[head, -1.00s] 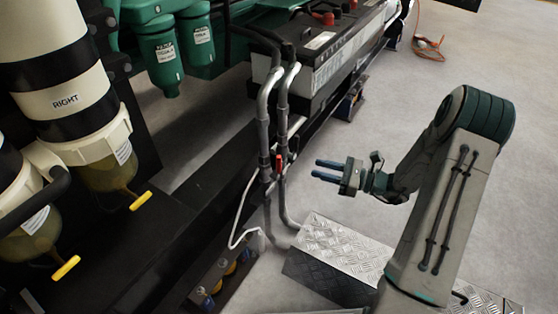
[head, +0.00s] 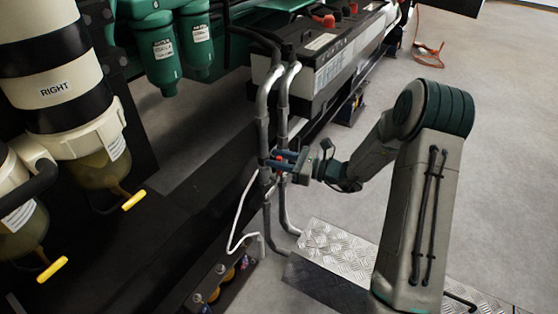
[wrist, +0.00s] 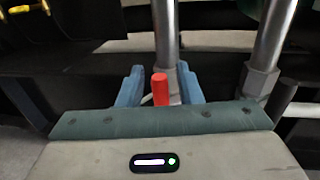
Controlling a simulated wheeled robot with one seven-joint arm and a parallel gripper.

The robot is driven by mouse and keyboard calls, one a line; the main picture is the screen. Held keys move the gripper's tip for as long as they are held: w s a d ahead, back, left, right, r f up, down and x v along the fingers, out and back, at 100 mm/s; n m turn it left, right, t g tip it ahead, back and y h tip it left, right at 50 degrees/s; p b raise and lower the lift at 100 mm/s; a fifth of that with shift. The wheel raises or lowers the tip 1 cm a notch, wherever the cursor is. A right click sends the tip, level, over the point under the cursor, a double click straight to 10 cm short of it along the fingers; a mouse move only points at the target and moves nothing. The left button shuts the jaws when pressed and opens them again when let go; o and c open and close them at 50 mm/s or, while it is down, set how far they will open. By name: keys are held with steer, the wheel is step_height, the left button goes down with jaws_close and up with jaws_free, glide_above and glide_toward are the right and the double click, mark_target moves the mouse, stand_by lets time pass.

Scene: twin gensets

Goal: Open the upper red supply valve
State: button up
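The red valve handle (wrist: 160,88) stands upright in the wrist view, in front of a grey vertical pipe (wrist: 166,35). My gripper (wrist: 160,88) has its two blue fingers apart, one on each side of the red handle, with gaps showing between handle and fingers. In the head view my gripper (head: 277,160) is at the pair of grey pipes (head: 283,110), and only a bit of the red handle (head: 279,158) shows between the fingers. The valve body is mostly hidden.
A black battery box (head: 335,60) stands behind the pipes. A metal tread-plate step (head: 335,255) lies on the floor below my arm. White filter housings (head: 60,90) with yellow drain handles (head: 133,200) stand at left. Open floor lies at right.

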jaws_close()
steer(key=shift+s+p, duration=0.15)
steer(key=shift+p, duration=0.3)
steer(key=shift+a, duration=0.1)
jaws_free()
